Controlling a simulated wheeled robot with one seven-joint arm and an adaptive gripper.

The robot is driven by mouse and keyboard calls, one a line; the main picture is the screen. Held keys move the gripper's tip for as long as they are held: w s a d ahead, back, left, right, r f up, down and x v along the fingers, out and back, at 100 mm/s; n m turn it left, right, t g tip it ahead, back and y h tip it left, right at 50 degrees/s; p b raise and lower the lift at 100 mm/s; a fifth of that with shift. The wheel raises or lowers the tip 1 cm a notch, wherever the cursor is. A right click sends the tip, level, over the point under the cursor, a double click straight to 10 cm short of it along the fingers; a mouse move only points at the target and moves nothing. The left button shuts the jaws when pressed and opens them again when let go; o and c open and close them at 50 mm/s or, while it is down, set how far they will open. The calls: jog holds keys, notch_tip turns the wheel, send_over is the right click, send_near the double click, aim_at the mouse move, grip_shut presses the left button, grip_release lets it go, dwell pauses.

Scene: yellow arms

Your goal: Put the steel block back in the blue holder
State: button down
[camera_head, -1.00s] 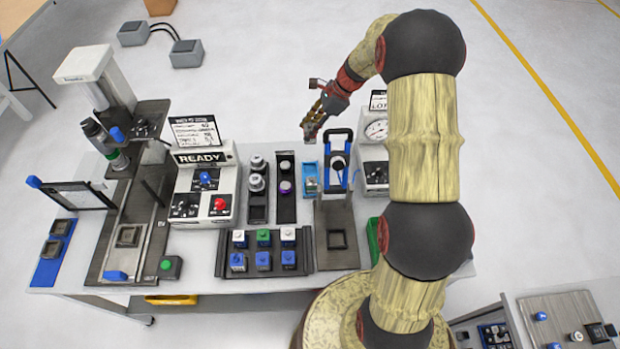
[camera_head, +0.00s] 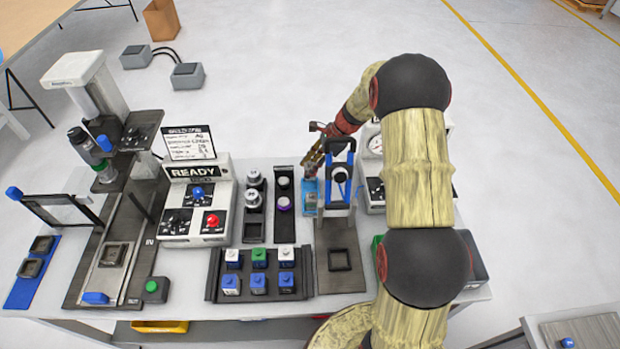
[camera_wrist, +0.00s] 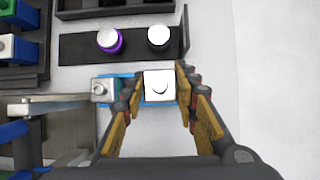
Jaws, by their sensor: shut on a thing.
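The steel block (camera_wrist: 159,87) shows its bright square top between my fingertips in the wrist view. My gripper (camera_wrist: 158,92) is shut on it; it also shows in the head view (camera_head: 313,163), at the far end of the blue holder (camera_head: 310,208). The block is over or in the right part of the holder, whose blue edge (camera_wrist: 121,76) shows beside it in the wrist view. I cannot tell whether the block touches the holder floor. A smaller metal piece (camera_wrist: 102,89) sits in the holder's other end.
A blue-framed press (camera_head: 339,180) stands close on the right of the holder. A black rack (camera_head: 283,205) with a purple-ringed knob is close on the left. A dark tray (camera_head: 258,275) of coloured blocks lies nearer. A gauge box (camera_head: 374,190) stands beyond the press.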

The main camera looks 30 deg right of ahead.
jog(key=shift+f+b, duration=0.4)
jog(key=shift+f, duration=1.9)
jog(key=shift+f, duration=0.2)
jog(key=c, duration=1.4)
grip_release()
jog(key=shift+r, duration=0.15)
jog(key=shift+d+r, duration=0.2)
jog(key=shift+r, duration=0.15)
jog(key=p+v, duration=0.2)
jog(key=v, duration=0.9)
jog(key=shift+s+r, duration=0.1)
jog(key=shift+s, duration=0.1)
